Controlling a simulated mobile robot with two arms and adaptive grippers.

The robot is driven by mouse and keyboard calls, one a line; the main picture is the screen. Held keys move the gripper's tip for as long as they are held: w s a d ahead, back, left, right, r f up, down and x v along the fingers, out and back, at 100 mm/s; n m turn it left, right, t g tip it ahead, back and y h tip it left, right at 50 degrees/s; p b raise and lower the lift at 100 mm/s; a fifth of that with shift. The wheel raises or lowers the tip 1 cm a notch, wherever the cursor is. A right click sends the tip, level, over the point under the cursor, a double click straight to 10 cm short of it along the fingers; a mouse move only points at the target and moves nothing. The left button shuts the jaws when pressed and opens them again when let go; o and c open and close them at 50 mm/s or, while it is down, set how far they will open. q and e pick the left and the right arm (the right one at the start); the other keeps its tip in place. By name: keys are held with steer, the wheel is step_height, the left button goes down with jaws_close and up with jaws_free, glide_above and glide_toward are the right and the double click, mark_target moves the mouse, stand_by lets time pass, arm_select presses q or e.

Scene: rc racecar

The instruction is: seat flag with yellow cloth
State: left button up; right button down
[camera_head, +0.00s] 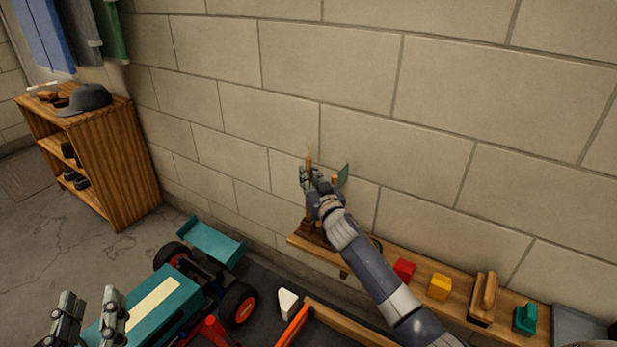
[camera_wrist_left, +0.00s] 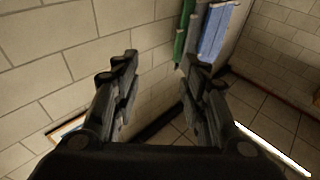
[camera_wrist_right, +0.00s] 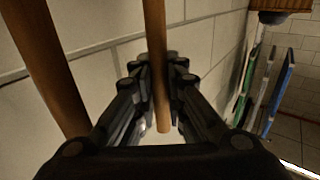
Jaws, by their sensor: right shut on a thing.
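My right gripper (camera_head: 309,181) is shut on a thin wooden flag pole (camera_head: 309,158) above the wall shelf's left end. The pole (camera_wrist_right: 157,60) stands between the fingers in the right wrist view, its lower end showing just past them. I cannot make out a yellow cloth on it. A small green flag (camera_head: 343,175) shows just right of the gripper. A dark brown block (camera_head: 312,232) sits on the shelf below, partly hidden by my arm. My left gripper (camera_head: 88,318) is open and empty at the lower left.
A thicker wooden rod (camera_wrist_right: 45,70) stands close by in the right wrist view. The shelf (camera_head: 460,319) holds red (camera_head: 404,270) and yellow (camera_head: 439,287) blocks, a brush (camera_head: 486,298) and a green piece (camera_head: 525,318). A teal racecar (camera_head: 165,300) stands below; a wooden cabinet (camera_head: 115,160) is left.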

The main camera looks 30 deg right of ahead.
mark_target(308, 158)
arm_select(q)
steer(key=shift+s+d+r+t+h, duration=0.1)
steer(key=shift+s+r+t+h, duration=0.2)
steer(key=shift+r, duration=0.35)
steer(key=shift+d+r+t+h, duration=0.1)
steer(key=shift+r+t, duration=0.3)
steer(key=shift+r, duration=0.2)
arm_select(e)
steer(key=shift+f, duration=0.35)
arm_select(q)
steer(key=shift+s+r+t+b, duration=0.25)
steer(key=shift+r+t+b, duration=0.1)
steer(key=shift+r, duration=0.2)
steer(key=shift+s+r+t+b, duration=0.25)
steer(key=shift+r+t, duration=0.1)
steer(key=shift+r, duration=0.15)
arm_select(e)
steer(key=shift+f, duration=0.35)
arm_select(q)
steer(key=shift+s+a+r+t+h+b, duration=0.15)
steer(key=shift+s+r+t+h, duration=0.1)
steer(key=shift+s+r+t, duration=0.35)
steer(key=shift+s+r+t+h+b, duration=0.2)
steer(key=shift+s+r+t+h, duration=0.2)
steer(key=shift+r, duration=0.4)
steer(key=shift+s+a+r+t+h+b, duration=0.15)
steer(key=shift+s+r+t, duration=0.25)
steer(key=shift+s+r, duration=0.25)
arm_select(e)
steer(key=shift+f, duration=0.7)
